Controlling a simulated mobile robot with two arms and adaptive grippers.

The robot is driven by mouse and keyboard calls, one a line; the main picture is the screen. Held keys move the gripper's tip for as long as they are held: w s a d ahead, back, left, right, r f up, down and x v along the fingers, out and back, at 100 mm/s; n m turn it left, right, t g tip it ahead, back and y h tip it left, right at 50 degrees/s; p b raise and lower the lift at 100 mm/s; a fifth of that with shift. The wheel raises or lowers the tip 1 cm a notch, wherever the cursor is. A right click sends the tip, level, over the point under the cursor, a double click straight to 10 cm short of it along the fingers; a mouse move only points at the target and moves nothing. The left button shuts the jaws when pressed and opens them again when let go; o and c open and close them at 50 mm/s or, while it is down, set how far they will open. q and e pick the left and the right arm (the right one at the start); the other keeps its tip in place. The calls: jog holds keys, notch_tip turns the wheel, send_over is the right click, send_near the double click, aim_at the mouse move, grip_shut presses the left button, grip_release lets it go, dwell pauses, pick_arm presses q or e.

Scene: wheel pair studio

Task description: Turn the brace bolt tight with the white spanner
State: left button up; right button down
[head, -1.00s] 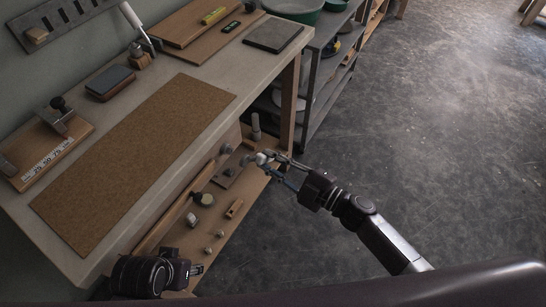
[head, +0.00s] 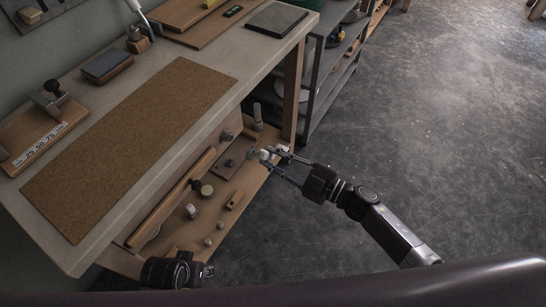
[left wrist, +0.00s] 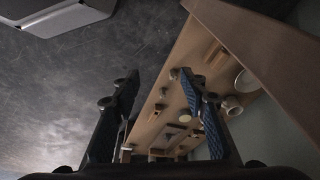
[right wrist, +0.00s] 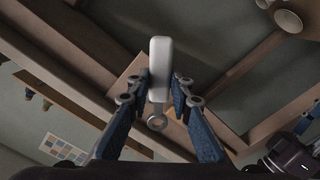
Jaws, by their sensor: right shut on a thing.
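My right gripper (head: 270,157) is at the lower shelf's right edge, below and beside the bench. It is shut on the white spanner (right wrist: 160,62), whose ring end (right wrist: 157,122) points back toward the palm in the right wrist view. In the head view the spanner is a small pale shape (head: 264,154). A round grey bolt-like head (head: 226,136) shows on the bench frame, left of and above the gripper; I cannot tell whether it is the brace bolt. My left gripper (head: 208,271) is low at the bench's near end, open and empty in the left wrist view (left wrist: 160,80).
The bench (head: 190,120) carries a brown mat (head: 130,145) and tools. The lower shelf (head: 222,218) holds several small knobs and blocks, with a long wooden bar (head: 175,198) leaning above it. A grey rack (head: 310,90) stands behind. The floor to the right is clear.

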jog(key=shift+m, duration=0.8)
pick_arm(q)
jog(key=s+f, duration=0.3)
jog(key=f, duration=0.5)
jog(key=s+f, duration=0.4)
jog(key=f, duration=0.5)
jog(key=shift+a+g, duration=0.4)
jog(key=shift+a, duration=0.05)
